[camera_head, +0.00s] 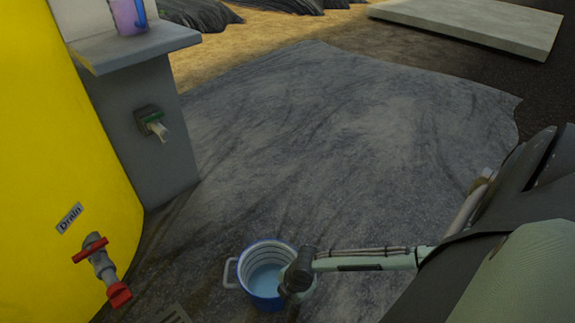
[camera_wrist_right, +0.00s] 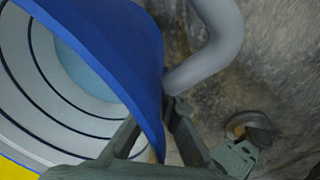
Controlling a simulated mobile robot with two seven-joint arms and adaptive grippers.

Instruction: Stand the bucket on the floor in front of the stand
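The blue bucket (camera_head: 247,256) with a white ringed inside and pale blue bottom or liquid is at the lower middle of the head view. A pale handle shows on its left. My right gripper (camera_head: 297,282) is at its right side. In the right wrist view my right gripper (camera_wrist_right: 155,120) has one finger inside and one outside the bucket's blue wall (camera_wrist_right: 115,45), seemingly pinching it beside a grey handle (camera_wrist_right: 218,40). Whether the bucket touches the floor (camera_head: 340,150) I cannot tell. The grey stand (camera_head: 150,95) is at upper left. My left gripper is not in view.
A yellow tank (camera_head: 50,150) with a "Drain" label and red-handled tap (camera_head: 103,265) is at left. A purple cup (camera_head: 128,15) sits on the stand, with a small green-and-grey fitting (camera_head: 152,122) on its side. Open floor lies right of the stand. A pale slab (camera_head: 480,22) is at the back.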

